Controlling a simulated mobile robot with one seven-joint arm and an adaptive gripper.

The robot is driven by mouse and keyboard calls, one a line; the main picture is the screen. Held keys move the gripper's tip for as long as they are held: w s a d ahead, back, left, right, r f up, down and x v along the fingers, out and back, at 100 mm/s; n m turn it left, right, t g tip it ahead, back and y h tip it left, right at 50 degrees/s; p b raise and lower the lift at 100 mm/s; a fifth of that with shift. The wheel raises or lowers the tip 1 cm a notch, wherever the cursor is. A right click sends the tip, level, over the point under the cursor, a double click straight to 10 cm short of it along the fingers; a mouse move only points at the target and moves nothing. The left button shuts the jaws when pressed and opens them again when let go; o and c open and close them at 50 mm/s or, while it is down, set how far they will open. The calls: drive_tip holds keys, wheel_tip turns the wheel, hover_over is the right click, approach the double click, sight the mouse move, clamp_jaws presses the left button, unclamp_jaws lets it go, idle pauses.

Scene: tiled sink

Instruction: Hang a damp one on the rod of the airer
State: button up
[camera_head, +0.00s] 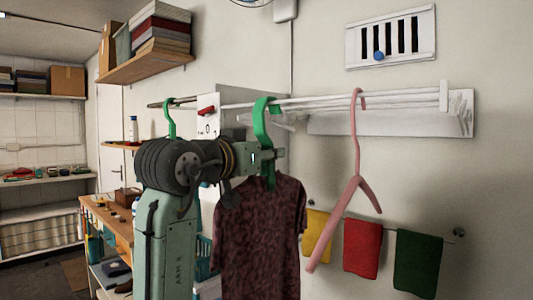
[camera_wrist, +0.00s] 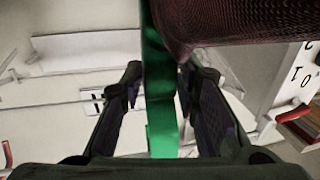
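A green hanger (camera_head: 262,122) carries a dark maroon shirt (camera_head: 262,240). My gripper (camera_head: 274,155) is at the neck of the hanger, below its hook. In the wrist view the green hanger strip (camera_wrist: 161,110) runs between my two fingers (camera_wrist: 161,82), which look closed against it. The maroon shirt also shows at the top of the wrist view (camera_wrist: 240,22). The hook's top is at the white rods of the wall airer (camera_head: 400,98); I cannot tell whether it rests on a rod. My arm hides part of the shirt's left side.
Yellow, red (camera_head: 362,247) and green cloths hang lower on the wall. A wall shelf (camera_head: 145,67) holds boxes at upper left. Bare rod lies between the maroon shirt's hanger and the pink one.

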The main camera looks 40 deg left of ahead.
drive_tip(key=shift+s, duration=0.1)
drive_tip(key=s+d, duration=0.1)
drive_tip(key=s, duration=1)
drive_tip(key=shift+s+d, duration=0.2)
drive_tip(key=shift+s, duration=0.2)
